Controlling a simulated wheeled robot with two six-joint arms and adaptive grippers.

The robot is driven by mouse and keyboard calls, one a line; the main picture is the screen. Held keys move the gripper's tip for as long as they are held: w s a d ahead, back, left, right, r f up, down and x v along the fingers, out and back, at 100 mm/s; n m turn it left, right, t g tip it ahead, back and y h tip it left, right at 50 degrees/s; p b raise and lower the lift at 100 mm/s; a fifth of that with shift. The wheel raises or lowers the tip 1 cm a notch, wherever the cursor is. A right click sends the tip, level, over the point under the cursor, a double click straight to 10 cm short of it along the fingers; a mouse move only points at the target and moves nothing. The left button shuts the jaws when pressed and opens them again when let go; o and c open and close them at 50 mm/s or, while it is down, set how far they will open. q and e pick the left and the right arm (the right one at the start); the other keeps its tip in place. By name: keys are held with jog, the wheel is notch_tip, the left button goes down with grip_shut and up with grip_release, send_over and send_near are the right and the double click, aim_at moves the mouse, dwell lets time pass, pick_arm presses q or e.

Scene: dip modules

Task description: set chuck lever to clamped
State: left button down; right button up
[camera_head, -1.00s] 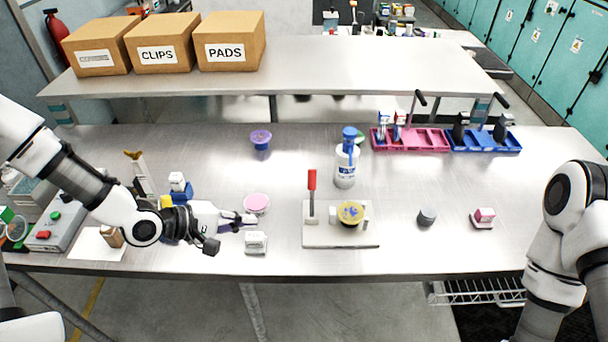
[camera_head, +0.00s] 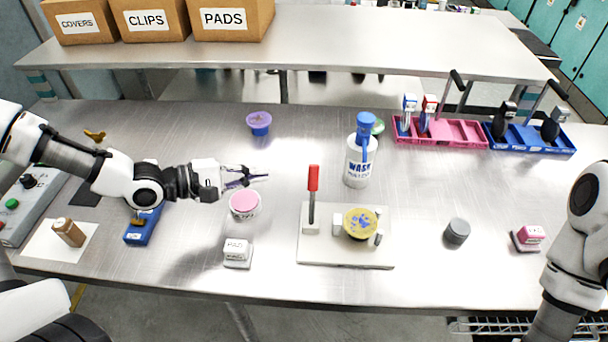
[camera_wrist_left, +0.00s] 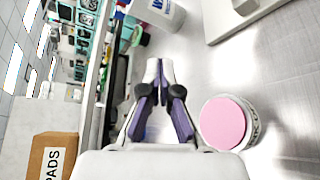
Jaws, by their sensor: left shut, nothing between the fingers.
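The chuck lever has a red handle (camera_head: 313,178) and stands upright on a small block at the left of a pale base plate (camera_head: 345,256). A round container with a yellow, blue-marked top (camera_head: 361,223) sits on the plate between small jaws, right of the lever. My left gripper (camera_head: 262,176) is above the table, left of the lever and apart from it, pointing right. Its fingers (camera_wrist_left: 159,68) are closed together and empty in the left wrist view. My right gripper is out of view.
A pink-topped tub (camera_head: 244,205) is just below my left gripper. A white pads block (camera_head: 237,252) stands nearer the front. A wash bottle (camera_head: 361,160) stands behind the plate, and a grey cylinder (camera_head: 457,231) to its right. Table between gripper and lever looks clear.

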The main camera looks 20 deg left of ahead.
aim_at(313, 193)
pick_arm(q)
jog(key=shift+s+d, duration=0.15)
jog(key=shift+s, duration=0.1)
jog(key=b+x, duration=0.1)
jog(key=x, duration=0.8)
jog(key=shift+b, duration=0.4)
jog(key=shift+s+d+r+p, duration=0.65)
jog(key=shift+s+d+r, duration=0.2)
jog(key=shift+d, duration=0.15)
jog(key=shift+s+r, duration=0.2)
jog(key=shift+s, duration=0.25)
jog(key=shift+w+d+f, duration=0.1)
jog(key=shift+w, duration=0.1)
